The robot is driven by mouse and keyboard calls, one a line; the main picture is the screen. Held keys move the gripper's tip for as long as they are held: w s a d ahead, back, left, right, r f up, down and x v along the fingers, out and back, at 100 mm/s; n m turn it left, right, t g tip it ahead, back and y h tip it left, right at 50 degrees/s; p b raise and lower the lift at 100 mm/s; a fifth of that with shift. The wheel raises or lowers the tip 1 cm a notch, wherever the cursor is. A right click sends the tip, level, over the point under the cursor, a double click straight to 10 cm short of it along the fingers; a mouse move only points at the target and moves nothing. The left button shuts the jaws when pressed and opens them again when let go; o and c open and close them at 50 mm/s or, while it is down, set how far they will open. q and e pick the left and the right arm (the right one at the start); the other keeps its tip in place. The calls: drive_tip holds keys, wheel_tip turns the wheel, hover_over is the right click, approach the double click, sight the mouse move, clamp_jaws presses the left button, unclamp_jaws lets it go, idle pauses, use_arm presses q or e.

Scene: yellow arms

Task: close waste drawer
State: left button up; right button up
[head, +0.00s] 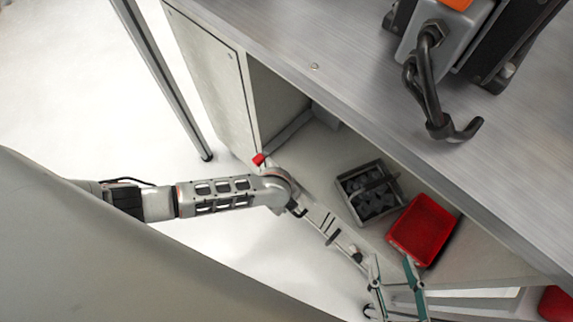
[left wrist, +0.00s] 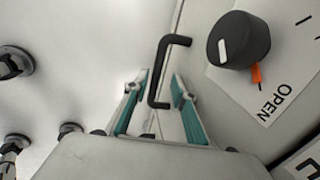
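Under the worktop, an open drawer-like compartment (head: 318,160) holds a dark grey crate (head: 352,205) and a red bin (head: 423,230). I cannot tell for sure that this is the waste drawer. In the left wrist view, a black bar handle (left wrist: 155,85) stands on a pale panel. My left gripper (left wrist: 158,98) is open, its teal-padded fingers on either side of the handle; contact is not clear. In the head view my left arm reaches in from the left. My right gripper (head: 393,275) is open, with a gap between its teal-padded fingers, near the lower edge.
A black knob (left wrist: 238,40) and an OPEN label (left wrist: 275,100) are on the panel right of the handle. The grey worktop (head: 330,65) overhangs the compartment and carries a machine with a black hook (head: 425,90). White floor (head: 70,80) is clear at the left.

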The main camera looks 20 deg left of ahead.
use_arm(q)
wheel_tip(320, 180, up, 12)
drive_tip(key=s, duration=0.2)
drive_tip(key=shift+a, duration=0.4)
drive_tip(key=shift+s+f, duration=0.1)
drive_tip(key=shift+f, duration=0.05)
idle(0.5)
